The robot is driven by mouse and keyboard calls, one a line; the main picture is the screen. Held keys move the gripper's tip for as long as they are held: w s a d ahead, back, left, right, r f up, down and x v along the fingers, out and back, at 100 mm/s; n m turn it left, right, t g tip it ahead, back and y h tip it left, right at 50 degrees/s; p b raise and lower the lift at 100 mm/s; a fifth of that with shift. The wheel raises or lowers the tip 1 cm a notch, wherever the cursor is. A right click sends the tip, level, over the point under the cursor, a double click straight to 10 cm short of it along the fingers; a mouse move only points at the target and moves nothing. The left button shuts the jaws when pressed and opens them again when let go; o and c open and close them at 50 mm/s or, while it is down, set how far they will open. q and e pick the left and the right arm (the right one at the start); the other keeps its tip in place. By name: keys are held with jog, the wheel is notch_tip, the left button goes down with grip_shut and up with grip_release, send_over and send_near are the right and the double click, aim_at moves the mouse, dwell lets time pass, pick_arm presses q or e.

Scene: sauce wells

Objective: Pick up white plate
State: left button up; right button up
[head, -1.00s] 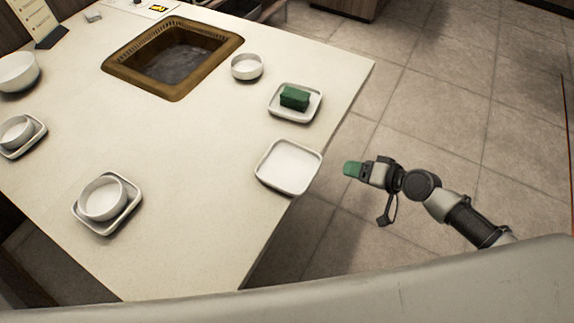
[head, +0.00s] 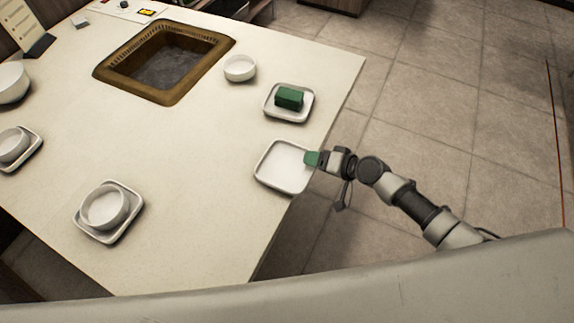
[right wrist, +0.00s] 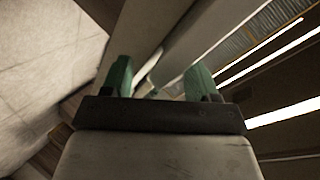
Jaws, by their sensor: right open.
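An empty white square plate (head: 278,172) lies on the table near its right edge in the head view. My right gripper (head: 311,158) comes in from the right at the plate's right rim, its green fingertips overlapping that rim in the picture. In the right wrist view, the two green fingers of the right gripper (right wrist: 160,78) stand apart, with pale edges running between and beyond them. I cannot tell whether the fingers touch the plate. My left gripper is not in view.
Another white plate (head: 303,114) with a green block (head: 289,98) sits just behind. A small white bowl (head: 240,68) stands near the sunken brown-rimmed well (head: 215,60). A bowl on a plate (head: 123,234) is at front left. The table (head: 190,150) centre is clear.

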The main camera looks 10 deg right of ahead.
grip_shut()
dwell(0.3)
dwell(0.3)
